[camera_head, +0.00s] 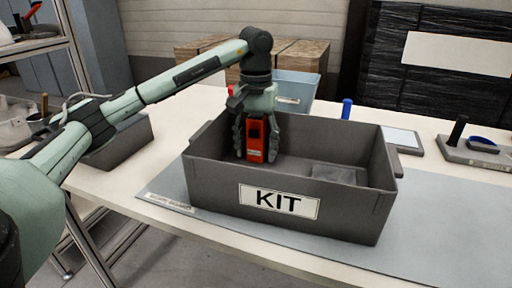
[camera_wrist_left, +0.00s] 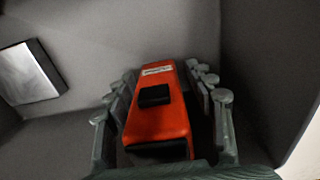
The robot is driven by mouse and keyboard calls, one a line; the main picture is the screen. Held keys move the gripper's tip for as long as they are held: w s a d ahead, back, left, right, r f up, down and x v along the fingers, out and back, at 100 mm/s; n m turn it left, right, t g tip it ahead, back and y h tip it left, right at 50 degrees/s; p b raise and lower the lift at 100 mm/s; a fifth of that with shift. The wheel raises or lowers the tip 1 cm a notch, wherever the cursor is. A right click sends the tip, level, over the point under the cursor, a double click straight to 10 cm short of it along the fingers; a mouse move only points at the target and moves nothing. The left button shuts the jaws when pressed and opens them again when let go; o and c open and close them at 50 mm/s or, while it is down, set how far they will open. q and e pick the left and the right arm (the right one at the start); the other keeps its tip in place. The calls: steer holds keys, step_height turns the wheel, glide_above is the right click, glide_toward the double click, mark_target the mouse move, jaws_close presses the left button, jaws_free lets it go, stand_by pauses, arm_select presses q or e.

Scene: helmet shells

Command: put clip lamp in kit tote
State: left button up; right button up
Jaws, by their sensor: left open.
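The clip lamp (camera_head: 256,141) is a red block with a black patch. It stands upright inside the left part of the grey kit tote (camera_head: 342,205), which has a white KIT label on its front. My left gripper (camera_head: 256,155) reaches down into the tote, its fingers on both sides of the lamp. In the left wrist view the lamp (camera_wrist_left: 158,112) lies between the open fingers (camera_wrist_left: 165,115). I cannot tell whether the lamp touches the tote floor. My right gripper is not in view.
The tote stands on a grey mat (camera_head: 440,222) on a white table. A blue bin (camera_head: 297,88) is behind it. A grey flat item (camera_head: 338,175) lies in its right part. A tray with a blue brush (camera_head: 482,145) is at the right.

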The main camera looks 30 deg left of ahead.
mark_target(256, 117)
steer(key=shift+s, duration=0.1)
arm_select(q)
steer(key=shift+r, duration=0.2)
step_height(256, 117, up, 7)
steer(key=shift+f+p, duration=0.1)
steer(key=shift+p, duration=0.4)
step_height(256, 117, up, 4)
steer(key=shift+f+p, duration=0.2)
steer(key=shift+p, duration=0.25)
steer(key=shift+r, duration=0.75)
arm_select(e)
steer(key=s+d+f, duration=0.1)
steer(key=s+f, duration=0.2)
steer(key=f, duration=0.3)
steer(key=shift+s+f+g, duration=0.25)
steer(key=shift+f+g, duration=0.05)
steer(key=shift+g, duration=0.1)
